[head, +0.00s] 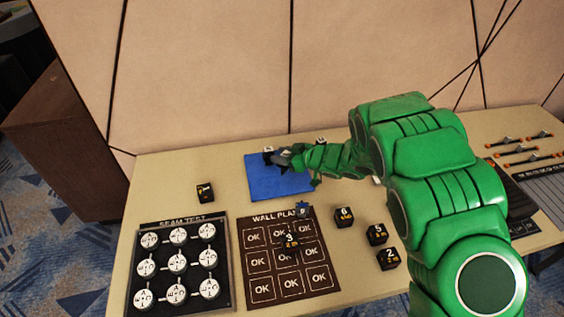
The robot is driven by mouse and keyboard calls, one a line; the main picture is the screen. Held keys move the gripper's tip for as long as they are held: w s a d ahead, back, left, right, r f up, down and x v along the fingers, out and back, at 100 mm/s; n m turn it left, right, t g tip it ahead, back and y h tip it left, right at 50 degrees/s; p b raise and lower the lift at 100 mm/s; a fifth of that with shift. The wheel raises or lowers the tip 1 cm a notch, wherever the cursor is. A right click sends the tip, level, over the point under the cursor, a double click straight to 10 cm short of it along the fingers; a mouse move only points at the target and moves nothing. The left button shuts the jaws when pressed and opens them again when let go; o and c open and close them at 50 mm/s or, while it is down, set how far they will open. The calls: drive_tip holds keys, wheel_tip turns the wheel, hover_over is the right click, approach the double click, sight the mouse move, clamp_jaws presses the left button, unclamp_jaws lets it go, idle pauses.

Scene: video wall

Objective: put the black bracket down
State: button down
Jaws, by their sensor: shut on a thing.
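My green arm reaches in from the right, and my gripper (283,158) is over the far part of the blue mat (265,188). It is shut on a small dark thing (268,155) with a pale mark, which I take to be the black bracket. The gripper hides part of it. I cannot tell whether it touches the mat or is held just above it. The front part of the mat is bare.
A black block (205,193) stands left of the mat. Several numbered black blocks (376,234) stand right of the brown wall plan board (261,290); another block (290,243) stands on that board. The seam test board (139,300) holds several white discs. Orange-tipped tools (520,149) lie far right.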

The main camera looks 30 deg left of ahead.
drive_tip(key=shift+w+a+f, duration=0.15)
drive_tip(key=shift+f, duration=1.55)
drive_tip(key=shift+f, duration=0.15)
drive_tip(key=c, duration=0.6)
unclamp_jaws()
drive_tip(key=shift+c, duration=0.2)
drive_tip(key=shift+d+r, duration=0.3)
drive_tip(key=shift+d, duration=0.05)
drive_tip(key=v, duration=1.1)
drive_tip(key=shift+d, duration=0.15)
